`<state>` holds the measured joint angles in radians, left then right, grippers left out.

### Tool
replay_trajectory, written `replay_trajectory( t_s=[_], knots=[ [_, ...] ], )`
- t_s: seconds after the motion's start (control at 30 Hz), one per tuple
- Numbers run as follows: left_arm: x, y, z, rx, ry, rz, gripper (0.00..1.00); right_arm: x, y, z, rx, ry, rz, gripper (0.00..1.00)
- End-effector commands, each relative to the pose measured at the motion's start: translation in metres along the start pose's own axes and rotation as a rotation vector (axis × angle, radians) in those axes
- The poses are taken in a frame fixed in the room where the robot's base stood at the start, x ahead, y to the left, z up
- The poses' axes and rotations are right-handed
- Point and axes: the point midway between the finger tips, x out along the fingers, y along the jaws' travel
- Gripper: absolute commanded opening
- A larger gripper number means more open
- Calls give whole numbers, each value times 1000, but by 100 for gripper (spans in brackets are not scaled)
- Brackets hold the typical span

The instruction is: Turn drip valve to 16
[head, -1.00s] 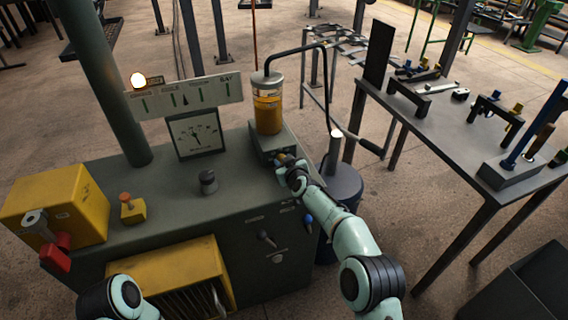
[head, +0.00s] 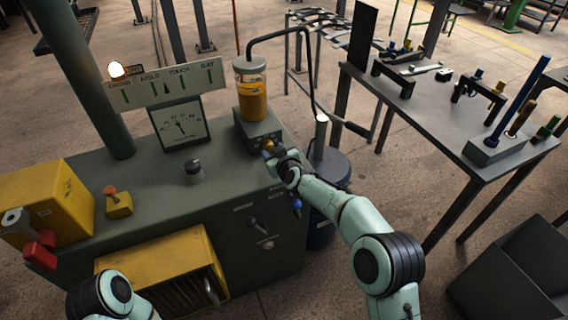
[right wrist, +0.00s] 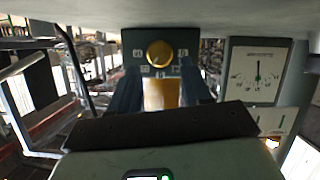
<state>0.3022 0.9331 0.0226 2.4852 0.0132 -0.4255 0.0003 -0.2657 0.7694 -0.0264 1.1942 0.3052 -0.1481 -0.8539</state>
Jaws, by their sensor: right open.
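The drip valve's round brass knob (head: 268,145) is on the front of the grey block (head: 258,131), under a glass cylinder of amber oil (head: 252,90). In the right wrist view the knob (right wrist: 159,53) faces me, with small number marks around it that are too small to read surely. My right gripper (head: 274,153) is right in front of the knob. In the right wrist view its two dark fingers stand apart on either side below the knob, open and empty. Whether they touch it is unclear. My left arm shows at the bottom left, but its gripper is out of view.
A dial gauge (head: 181,129) stands on the grey machine (head: 158,190), below a label plate (head: 165,86) and a lit lamp (head: 116,69). A black knob (head: 194,171) and a yellow box (head: 48,205) are on the top. A tool table (head: 430,115) stands at right.

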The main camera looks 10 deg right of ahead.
Motion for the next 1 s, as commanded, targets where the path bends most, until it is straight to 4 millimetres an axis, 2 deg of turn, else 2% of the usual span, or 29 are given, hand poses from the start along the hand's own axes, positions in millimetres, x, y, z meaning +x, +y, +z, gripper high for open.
replay_trajectory(
  t_s=[0.3, 0.5, 0.7, 0.93, 0.97, 1.0],
  knots=[
    [2, 0, -2, 1, 5, 1, 0, -56, 0, -1, 0, 1, -1, 48],
    [2, 0, -2, 1, 5, 1, 0, -82, 0, -1, 1, 1, 0, 48],
    [2, 0, -2, 1, 5, 1, 0, -93, 0, 0, 1, 1, 0, 48],
    [2, 0, -2, 1, 4, 1, 0, -93, 0, 0, 1, 1, 0, 48],
    [2, 0, -2, 1, 4, 1, 0, -93, 0, 0, 1, 1, 0, 51],
    [2, 0, -2, 1, 4, 1, 0, -93, 0, 0, 1, 0, 0, 63]
  ],
)
